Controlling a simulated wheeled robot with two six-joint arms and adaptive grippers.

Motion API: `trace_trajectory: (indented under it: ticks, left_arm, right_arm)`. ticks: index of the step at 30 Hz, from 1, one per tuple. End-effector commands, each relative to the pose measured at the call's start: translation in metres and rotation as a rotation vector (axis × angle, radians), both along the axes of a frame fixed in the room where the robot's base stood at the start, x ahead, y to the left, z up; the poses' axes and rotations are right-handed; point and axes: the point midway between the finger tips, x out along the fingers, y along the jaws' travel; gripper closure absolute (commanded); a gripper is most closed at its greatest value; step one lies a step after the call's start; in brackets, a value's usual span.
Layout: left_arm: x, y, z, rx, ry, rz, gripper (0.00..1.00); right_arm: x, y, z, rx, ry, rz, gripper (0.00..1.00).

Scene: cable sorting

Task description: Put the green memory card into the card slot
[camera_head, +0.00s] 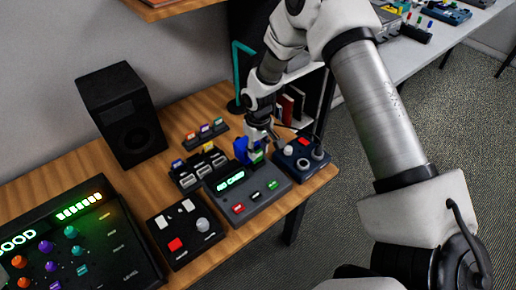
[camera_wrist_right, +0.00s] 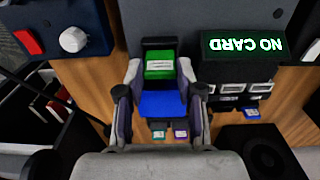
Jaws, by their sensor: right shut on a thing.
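The green memory card (camera_wrist_right: 160,66), with a white label, is between the fingertips of my right gripper (camera_wrist_right: 160,78) in the wrist view. A bright blue piece (camera_wrist_right: 163,104) sits between the fingers behind it; I cannot tell whether they are joined. The card is at a dark slot-like frame (camera_wrist_right: 158,44) on the grey card reader (camera_head: 262,196); I cannot tell whether its edge is inside. In the head view my right gripper (camera_head: 259,138) is above the reader's back edge, with the blue piece (camera_head: 241,150) beside it. The reader's display (camera_wrist_right: 243,44) reads "NO CARD", upside down. My left gripper is not in view.
A dark box with knobs (camera_head: 301,155) stands close right of the reader. Card holders (camera_head: 186,180) and a small rack (camera_head: 206,133) stand left and behind. A button box (camera_head: 184,231), a large mixer panel (camera_head: 75,250) and a speaker (camera_head: 122,114) are further left.

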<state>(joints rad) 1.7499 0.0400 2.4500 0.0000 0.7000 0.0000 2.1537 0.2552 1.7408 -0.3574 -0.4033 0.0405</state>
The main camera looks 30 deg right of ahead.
Motion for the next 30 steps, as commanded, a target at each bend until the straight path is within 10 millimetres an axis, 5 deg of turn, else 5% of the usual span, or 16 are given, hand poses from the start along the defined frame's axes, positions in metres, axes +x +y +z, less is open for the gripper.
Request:
trace_trajectory:
  ticks: [30]
  left_arm:
    - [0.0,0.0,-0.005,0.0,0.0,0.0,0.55]
  right_arm:
    - [0.0,0.0,-0.015,0.0,0.001,0.0,0.82]
